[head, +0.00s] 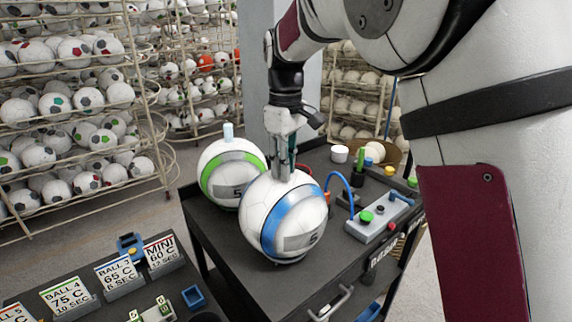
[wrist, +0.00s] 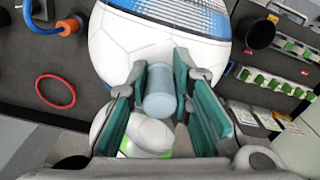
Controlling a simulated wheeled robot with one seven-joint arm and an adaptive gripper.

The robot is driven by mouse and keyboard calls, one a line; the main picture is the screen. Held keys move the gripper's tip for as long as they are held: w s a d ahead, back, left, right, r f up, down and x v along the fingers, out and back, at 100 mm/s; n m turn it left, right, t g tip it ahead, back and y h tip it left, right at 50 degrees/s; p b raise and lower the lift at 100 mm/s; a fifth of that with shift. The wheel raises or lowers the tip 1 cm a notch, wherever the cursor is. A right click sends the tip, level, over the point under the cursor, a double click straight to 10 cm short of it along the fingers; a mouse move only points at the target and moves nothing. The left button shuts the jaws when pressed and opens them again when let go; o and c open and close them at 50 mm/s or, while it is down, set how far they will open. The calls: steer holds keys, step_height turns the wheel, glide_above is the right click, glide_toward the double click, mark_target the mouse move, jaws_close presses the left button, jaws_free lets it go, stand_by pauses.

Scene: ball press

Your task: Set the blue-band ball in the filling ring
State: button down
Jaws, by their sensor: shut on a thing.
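The blue-band ball (head: 294,235) is a white ball with a blue band and a grey label, at the front of the dark cart top in the head view. In the wrist view the blue-band ball (wrist: 150,42) fills the upper middle. My gripper (head: 284,170) points down at its top; in the wrist view my gripper's (wrist: 159,86) green-padded fingers are shut on its light-blue knob (wrist: 158,98). I cannot tell whether the ball is clear of the surface. I cannot pick out the filling ring for sure; the spot under the ball is hidden.
A green-band ball (head: 222,160) with a light-blue knob stands close behind the blue-band ball. A grey control box (head: 378,222) with buttons and a blue hose (head: 340,180) are to the right. A red ring (wrist: 55,91) lies flat. Price-like cards (head: 67,294) stand front left.

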steer(key=shift+f, duration=0.15)
steer(key=c, duration=1.4)
jaws_free()
steer(key=shift+f, duration=0.1)
steer(key=shift+c, duration=0.2)
